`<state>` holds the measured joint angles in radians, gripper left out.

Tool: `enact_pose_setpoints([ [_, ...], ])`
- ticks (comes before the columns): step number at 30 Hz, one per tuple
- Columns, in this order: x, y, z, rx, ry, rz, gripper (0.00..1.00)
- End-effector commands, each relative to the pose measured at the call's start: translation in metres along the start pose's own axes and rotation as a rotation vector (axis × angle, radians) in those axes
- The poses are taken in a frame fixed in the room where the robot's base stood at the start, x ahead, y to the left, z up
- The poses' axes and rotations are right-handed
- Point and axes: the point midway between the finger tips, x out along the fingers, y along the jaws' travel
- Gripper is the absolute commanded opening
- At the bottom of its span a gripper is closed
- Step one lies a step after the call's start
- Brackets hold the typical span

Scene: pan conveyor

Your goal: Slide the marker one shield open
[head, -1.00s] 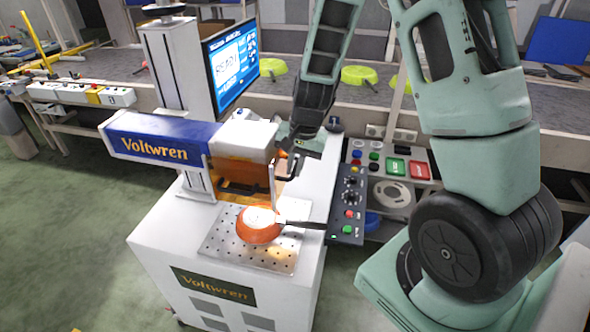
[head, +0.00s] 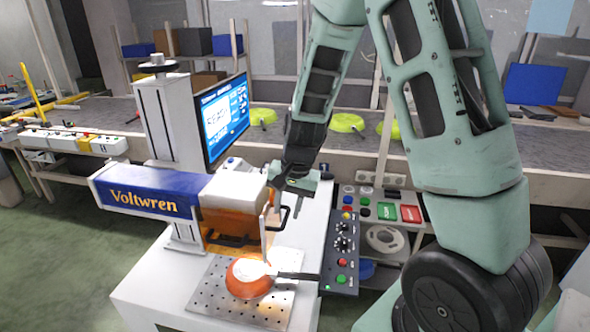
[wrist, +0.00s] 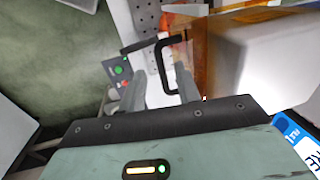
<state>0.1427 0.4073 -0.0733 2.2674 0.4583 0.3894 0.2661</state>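The marker (head: 150,193) is a white and blue Voltwren machine. Its translucent orange shield (head: 222,222) hangs below the white head, above the work plate. A black U-shaped handle (head: 284,216) is at the shield's right side; the handle also shows in the wrist view (wrist: 162,52). My gripper (head: 292,186) is just behind and above this handle in the head view. In the wrist view, my gripper (wrist: 160,84) has its fingers apart, with part of the handle showing between or just beyond them. I cannot tell whether they touch it. The orange shield (wrist: 204,50) is right of the fingers.
An orange pan (head: 246,284) rests on the perforated plate (head: 207,291) under the head. A button panel (head: 343,250) is right of the plate. A monitor (head: 224,118) stands behind the machine. Green pans (head: 346,123) sit on the conveyor (head: 285,137) behind.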

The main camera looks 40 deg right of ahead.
Motion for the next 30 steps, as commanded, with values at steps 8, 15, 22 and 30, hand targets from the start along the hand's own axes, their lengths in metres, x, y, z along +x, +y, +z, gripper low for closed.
enact_pose_setpoints([
  [8,-0.066,-0.001,-0.001,-0.004,0.006,-0.005,0.33],
  [15,-0.116,-0.001,-0.001,-0.001,0.005,-0.004,0.33],
  [22,-0.140,0.000,0.000,0.000,0.002,-0.001,0.33],
  [30,-0.143,0.000,0.000,0.000,0.000,0.001,0.33],
])
